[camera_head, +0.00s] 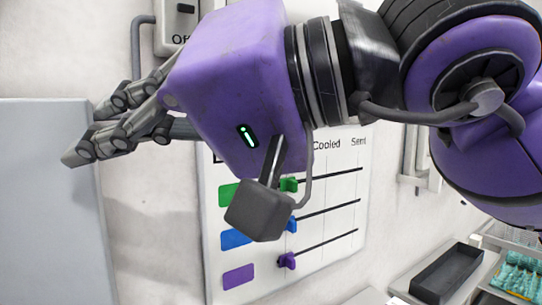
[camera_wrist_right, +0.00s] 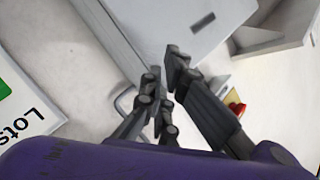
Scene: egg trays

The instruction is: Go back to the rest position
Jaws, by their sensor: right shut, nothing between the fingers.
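My right gripper (camera_head: 72,158) reaches in from the right on a purple arm in the head view, with its dark fingers pointing left. The fingers are shut and hold nothing. They are in front of the white wall and overlap the edge of a grey panel in the picture. In the right wrist view the same gripper (camera_wrist_right: 166,70) shows its dark fingers close together, with a pale grey surface behind them. My left gripper is in neither view.
A white wall board (camera_head: 330,192) with coloured labels and sliders is partly hidden behind my right wrist. A grey panel (camera_head: 45,200) stands at the left. A black tray (camera_head: 447,274) lies at lower right, beside a rack holding teal items (camera_head: 522,272).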

